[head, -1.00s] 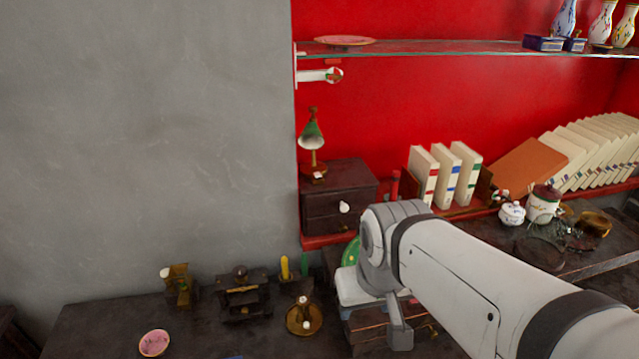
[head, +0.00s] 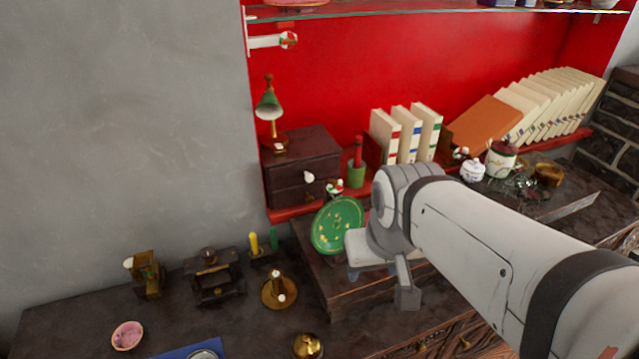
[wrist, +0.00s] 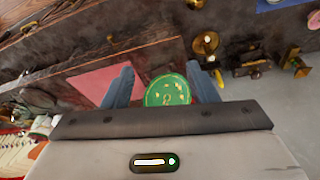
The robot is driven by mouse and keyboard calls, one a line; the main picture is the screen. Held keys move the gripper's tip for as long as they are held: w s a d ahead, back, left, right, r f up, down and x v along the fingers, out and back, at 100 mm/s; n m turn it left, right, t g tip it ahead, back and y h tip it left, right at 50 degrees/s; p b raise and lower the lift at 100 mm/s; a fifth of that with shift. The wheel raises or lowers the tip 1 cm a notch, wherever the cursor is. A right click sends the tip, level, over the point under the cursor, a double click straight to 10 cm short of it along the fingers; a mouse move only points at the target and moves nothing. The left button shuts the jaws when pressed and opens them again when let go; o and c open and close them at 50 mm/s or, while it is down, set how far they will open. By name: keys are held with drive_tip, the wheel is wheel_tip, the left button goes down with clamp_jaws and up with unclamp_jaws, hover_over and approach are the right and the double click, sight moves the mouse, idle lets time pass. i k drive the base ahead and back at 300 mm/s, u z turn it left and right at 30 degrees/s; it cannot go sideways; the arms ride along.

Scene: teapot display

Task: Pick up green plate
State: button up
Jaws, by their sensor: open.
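The green plate (head: 338,225) has yellow marks on its face and stands tilted up on a dark wooden chest, just left of my gripper in the head view. In the wrist view the green plate (wrist: 167,91) shows between the two blue-grey fingers of my gripper (wrist: 160,82). The fingers are spread apart, with gaps on both sides of the plate. My gripper's wrist hides part of the plate's right edge in the head view. I cannot tell whether a finger touches the plate.
A small drawer box (head: 303,168) with a green lamp (head: 269,108) stands behind the plate. A green cup (head: 356,175) is close behind it. Brass candle holders (head: 279,291) and a pink dish (head: 127,336) lie on the lower dark table at left.

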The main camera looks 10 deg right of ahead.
sight(329, 226)
drive_tip(key=z, duration=0.05)
drive_tip(key=k, duration=0.55)
drive_tip(key=u, duration=2.55)
drive_tip(key=k, duration=1.05)
drive_tip(key=z, duration=2.05)
drive_tip(key=i, duration=1)
